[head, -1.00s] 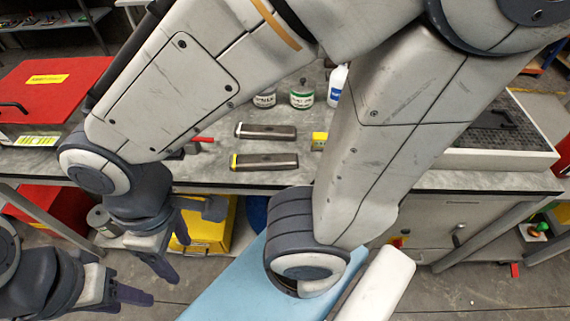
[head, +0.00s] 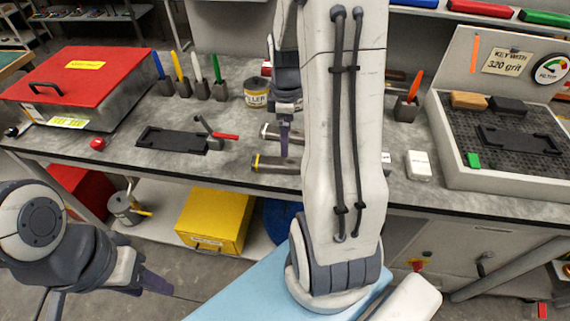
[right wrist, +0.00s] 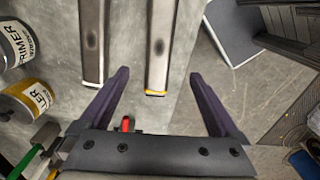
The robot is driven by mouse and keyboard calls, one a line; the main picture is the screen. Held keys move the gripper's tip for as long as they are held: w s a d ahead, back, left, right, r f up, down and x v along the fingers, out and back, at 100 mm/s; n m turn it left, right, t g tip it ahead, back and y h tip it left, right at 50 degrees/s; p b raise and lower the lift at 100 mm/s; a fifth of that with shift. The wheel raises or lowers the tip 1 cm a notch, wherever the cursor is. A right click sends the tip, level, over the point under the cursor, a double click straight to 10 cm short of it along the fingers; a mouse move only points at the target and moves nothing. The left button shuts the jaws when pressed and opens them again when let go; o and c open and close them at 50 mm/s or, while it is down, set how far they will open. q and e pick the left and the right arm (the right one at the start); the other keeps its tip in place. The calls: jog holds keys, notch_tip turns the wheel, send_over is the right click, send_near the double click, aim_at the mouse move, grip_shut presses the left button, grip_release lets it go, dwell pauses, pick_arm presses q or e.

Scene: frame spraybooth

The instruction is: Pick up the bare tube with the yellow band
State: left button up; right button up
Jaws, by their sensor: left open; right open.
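The bare tube with the yellow band (head: 272,164) lies flat on the grey bench, partly hidden by my right arm in the head view. In the right wrist view the tube (right wrist: 159,45) points in between the fingertips, its banded end nearest me. A second tube with a white band (head: 272,134) lies behind it; in the right wrist view this tube (right wrist: 92,40) is left of the fingers. My right gripper (head: 286,140) is open and empty near the tubes, one finger hidden in the head view. My left gripper (head: 150,282) is open and empty, low in front of the bench.
Filler (right wrist: 30,97) and primer (right wrist: 16,44) cans stand beside the white-banded tube. A black cradle (head: 172,141) with a red-handled clamp (head: 222,135) lies left. A red-lidded box (head: 75,75) is far left; a gritty tray (head: 500,150) is right.

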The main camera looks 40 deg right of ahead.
aim_at(287, 161)
jog(key=f+p, duration=0.1)
jog(key=f, duration=0.9)
jog(key=shift+d, duration=0.2)
grip_shut()
